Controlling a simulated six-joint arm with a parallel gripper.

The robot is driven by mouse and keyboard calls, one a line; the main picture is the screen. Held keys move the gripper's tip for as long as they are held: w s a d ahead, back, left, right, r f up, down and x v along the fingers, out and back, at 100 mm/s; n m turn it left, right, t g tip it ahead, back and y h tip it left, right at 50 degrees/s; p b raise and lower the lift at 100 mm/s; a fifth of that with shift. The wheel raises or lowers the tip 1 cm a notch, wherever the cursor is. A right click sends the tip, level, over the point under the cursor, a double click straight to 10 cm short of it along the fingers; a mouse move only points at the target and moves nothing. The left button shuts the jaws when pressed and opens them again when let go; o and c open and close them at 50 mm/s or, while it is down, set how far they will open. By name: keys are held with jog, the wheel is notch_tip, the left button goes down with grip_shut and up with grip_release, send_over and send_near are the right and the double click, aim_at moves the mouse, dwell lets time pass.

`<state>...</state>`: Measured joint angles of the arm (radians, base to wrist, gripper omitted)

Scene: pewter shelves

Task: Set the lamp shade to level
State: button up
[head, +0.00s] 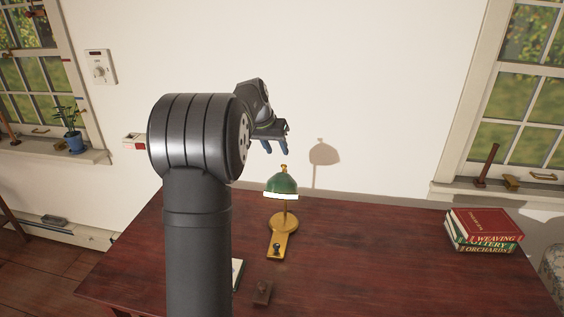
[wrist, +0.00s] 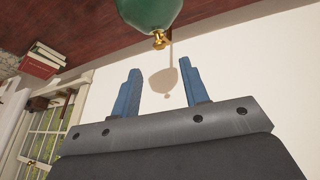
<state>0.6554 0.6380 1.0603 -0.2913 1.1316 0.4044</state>
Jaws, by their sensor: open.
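The lamp stands on the dark red desk (head: 350,240). It has a green shade (head: 282,184) with a lit white lower rim, a brass finial on top and a brass base (head: 283,222). The shade looks close to level in the head view; a small tilt I cannot tell. In the wrist view the green shade (wrist: 148,12) shows at the top edge, cut off by the frame, with its brass finial (wrist: 160,40) pointing toward my gripper. My gripper (head: 275,149) is above the lamp, slightly left of it. Its blue fingers (wrist: 160,77) are apart and empty, not touching the shade.
Stacked books (head: 483,230) lie at the desk's right. A small brown block (head: 262,292) and a partly hidden book (head: 237,273) lie at the front. A wall stands behind the lamp, with its shadow on it. A potted plant (head: 72,138) sits on the left sill. The desk between lamp and books is clear.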

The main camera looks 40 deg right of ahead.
aim_at(282, 165)
jog(key=x, duration=0.7)
jog(key=shift+d, duration=0.1)
grip_shut()
